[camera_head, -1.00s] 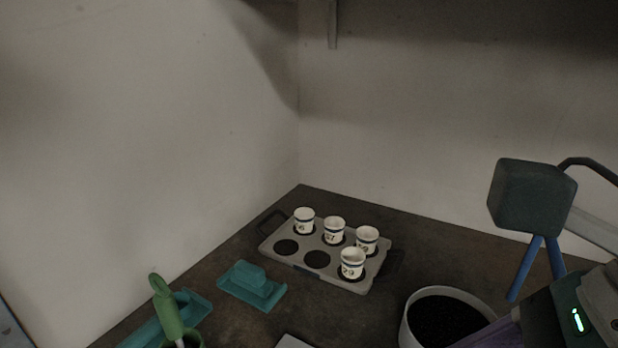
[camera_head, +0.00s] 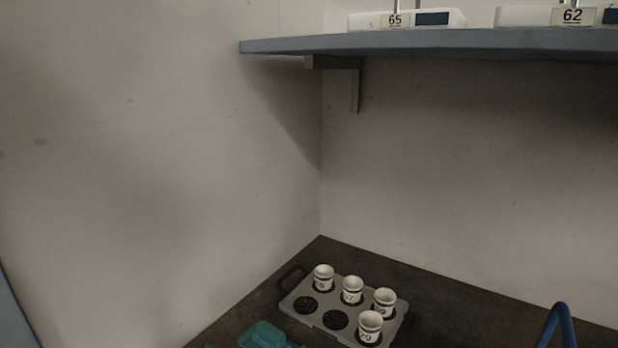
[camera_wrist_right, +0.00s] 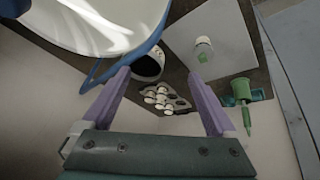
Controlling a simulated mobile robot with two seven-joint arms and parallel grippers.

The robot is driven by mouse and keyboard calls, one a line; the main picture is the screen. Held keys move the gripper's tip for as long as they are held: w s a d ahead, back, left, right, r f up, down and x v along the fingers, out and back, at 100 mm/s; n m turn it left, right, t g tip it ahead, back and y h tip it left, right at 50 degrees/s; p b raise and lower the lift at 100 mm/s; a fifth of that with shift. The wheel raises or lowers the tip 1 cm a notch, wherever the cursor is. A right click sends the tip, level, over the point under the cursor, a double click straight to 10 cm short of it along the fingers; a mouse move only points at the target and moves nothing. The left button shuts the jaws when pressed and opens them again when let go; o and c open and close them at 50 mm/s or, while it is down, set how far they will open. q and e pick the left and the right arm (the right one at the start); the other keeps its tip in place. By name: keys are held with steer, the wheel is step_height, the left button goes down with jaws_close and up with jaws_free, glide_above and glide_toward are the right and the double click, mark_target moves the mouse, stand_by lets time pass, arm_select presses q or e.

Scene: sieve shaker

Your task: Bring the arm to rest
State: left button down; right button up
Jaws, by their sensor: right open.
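My right gripper (camera_wrist_right: 158,74) shows in the right wrist view with its two purple fingers spread wide apart. Nothing is held between them. Beyond the fingers lies the grey tray with white cups, at a distance. My right gripper is out of the head view. My left gripper is in neither current view.
The grey tray (camera_head: 325,332) holds several white cups (camera_head: 352,289) in the corner; two wells are empty. A teal object (camera_head: 264,336) lies beside it. A shelf (camera_head: 440,41) carries white devices.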

steer(key=s+r+g+p, duration=0.1)
steer(key=r+p, duration=1.7)
steer(key=p, duration=0.1)
steer(key=s+a+r+p, duration=0.1)
steer(key=s+r+p, duration=0.1)
steer(key=r+p, duration=1.7)
steer(key=shift+s+g+y, duration=0.25)
steer(key=shift+g+y, duration=0.15)
steer(key=shift+a, duration=0.1)
